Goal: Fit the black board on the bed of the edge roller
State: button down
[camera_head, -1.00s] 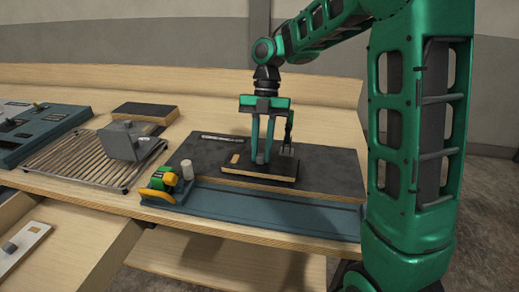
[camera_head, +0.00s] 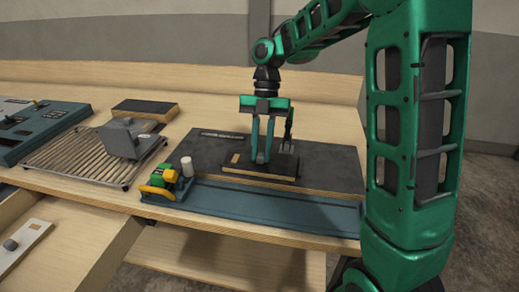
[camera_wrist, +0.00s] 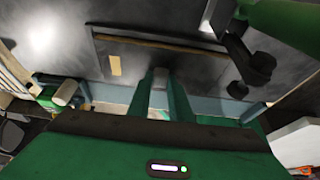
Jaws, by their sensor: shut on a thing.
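The black board (camera_head: 245,167) is a dark slab with a tan patch near its left end. My gripper (camera_head: 264,158) points down and is shut on it near its middle. In the wrist view the board (camera_wrist: 135,58) shows a tan edge and the tan patch, with my fingertips (camera_wrist: 160,80) over it. The edge roller has a long blue bed (camera_head: 270,206) at the table's front and a green and yellow roller head (camera_head: 164,182) at its left end. The board is over the dark surface behind the bed. My fingers hide its middle.
A wide dark panel (camera_head: 325,165) with a tan edge lies behind the bed. A white cylinder (camera_head: 187,166) stands by the roller head. A slatted rack with a grey block (camera_head: 122,137), another dark block (camera_head: 146,109) and a blue console (camera_head: 38,130) lie left. The bed looks clear.

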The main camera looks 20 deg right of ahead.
jog(key=c, duration=1.5)
grip_release()
jog(key=shift+c, duration=0.2)
jog(key=v, duration=1)
jog(key=shift+w+r, duration=0.2)
jog(key=shift+r, duration=0.1)
